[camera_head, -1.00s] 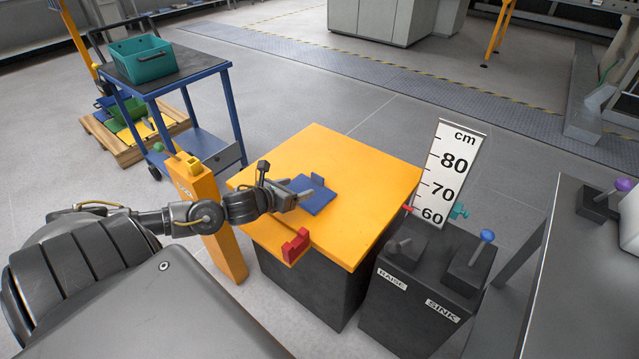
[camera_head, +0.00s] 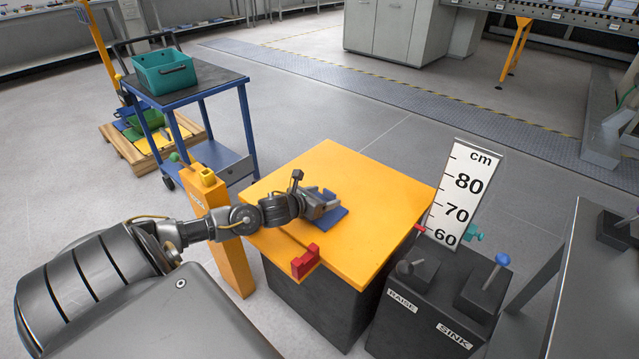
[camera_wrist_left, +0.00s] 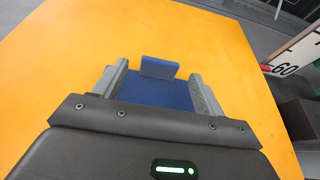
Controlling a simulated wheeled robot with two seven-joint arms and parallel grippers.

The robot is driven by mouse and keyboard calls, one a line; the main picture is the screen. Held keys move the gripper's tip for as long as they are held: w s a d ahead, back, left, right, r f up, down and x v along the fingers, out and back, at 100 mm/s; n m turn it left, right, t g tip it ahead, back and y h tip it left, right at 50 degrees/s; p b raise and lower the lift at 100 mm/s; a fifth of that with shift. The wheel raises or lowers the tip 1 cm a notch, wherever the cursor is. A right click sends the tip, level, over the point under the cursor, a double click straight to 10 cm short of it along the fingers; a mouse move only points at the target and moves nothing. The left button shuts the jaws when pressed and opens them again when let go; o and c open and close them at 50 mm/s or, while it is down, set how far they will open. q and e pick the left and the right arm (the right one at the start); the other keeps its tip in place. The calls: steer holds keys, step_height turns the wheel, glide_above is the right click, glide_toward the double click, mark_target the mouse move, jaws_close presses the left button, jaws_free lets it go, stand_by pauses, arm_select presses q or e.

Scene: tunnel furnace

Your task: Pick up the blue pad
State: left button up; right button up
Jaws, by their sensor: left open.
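The blue pad (camera_head: 333,217) lies flat on the orange tabletop (camera_head: 375,195), with a small upright blue tab on it. My left gripper (camera_head: 328,203) is open and low over the pad. In the left wrist view the pad (camera_wrist_left: 155,92) lies between the two spread grey fingers of the gripper (camera_wrist_left: 158,90). The upright tab (camera_wrist_left: 159,68) stands beyond the palm, between the fingertips. I cannot tell whether the fingers touch the pad. My right gripper is not in view.
A red block (camera_head: 305,262) sits at the table's front edge. A yellow post (camera_head: 224,235) stands left of the table. A height gauge (camera_head: 462,190) and a dark lever box (camera_head: 435,300) stand at right. A blue cart (camera_head: 195,90) with a teal crate (camera_head: 165,72) is behind left.

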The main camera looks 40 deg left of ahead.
mark_target(328, 195)
arm_select(q)
steer(key=x, duration=0.3)
steer(key=shift+w+f, duration=0.2)
steer(key=shift+w, duration=0.15)
steer(key=c, duration=1.1)
